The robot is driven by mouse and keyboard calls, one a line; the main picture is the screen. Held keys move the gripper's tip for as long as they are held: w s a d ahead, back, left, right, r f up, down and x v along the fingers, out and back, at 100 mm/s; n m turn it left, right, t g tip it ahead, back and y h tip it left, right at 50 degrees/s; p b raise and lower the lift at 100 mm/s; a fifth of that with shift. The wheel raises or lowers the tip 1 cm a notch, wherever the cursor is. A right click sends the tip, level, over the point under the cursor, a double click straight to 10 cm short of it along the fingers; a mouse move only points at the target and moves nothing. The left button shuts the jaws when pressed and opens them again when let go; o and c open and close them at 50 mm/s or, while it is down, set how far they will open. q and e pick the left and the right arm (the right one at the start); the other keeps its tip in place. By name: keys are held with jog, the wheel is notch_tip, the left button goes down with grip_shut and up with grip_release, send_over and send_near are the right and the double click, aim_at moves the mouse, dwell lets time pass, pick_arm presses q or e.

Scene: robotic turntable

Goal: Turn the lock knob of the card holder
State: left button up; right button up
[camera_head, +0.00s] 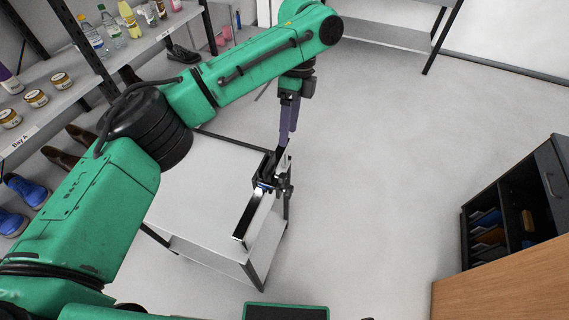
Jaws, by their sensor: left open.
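The card holder (250,215) is a narrow dark and white fixture on the right side of a small light grey table (190,190). Small dark parts stand at its far end; the lock knob cannot be told apart clearly among them. My left gripper (281,164) hangs down from the green left arm, with its purple-grey body above the far end of the holder. It is open, and its fingertips are close to the dark parts there. I cannot tell whether they touch. My right gripper is not in view.
A shelf (60,95) with bottles, jars and shoes stands at the left. A dark cabinet (510,215) and a wooden surface (510,285) are at the right. The floor (385,160) between table and cabinet is clear.

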aim_at(284, 174)
pick_arm(q)
jog(key=p+x, duration=0.3)
jog(key=x, duration=0.9)
jog(key=shift+s, duration=0.2)
jog(key=shift+s+f, duration=0.15)
jog(key=shift+f, duration=0.2)
jog(key=shift+s+f, duration=0.15)
jog(key=shift+f, duration=0.05)
jog(key=c, duration=0.9)
grip_shut()
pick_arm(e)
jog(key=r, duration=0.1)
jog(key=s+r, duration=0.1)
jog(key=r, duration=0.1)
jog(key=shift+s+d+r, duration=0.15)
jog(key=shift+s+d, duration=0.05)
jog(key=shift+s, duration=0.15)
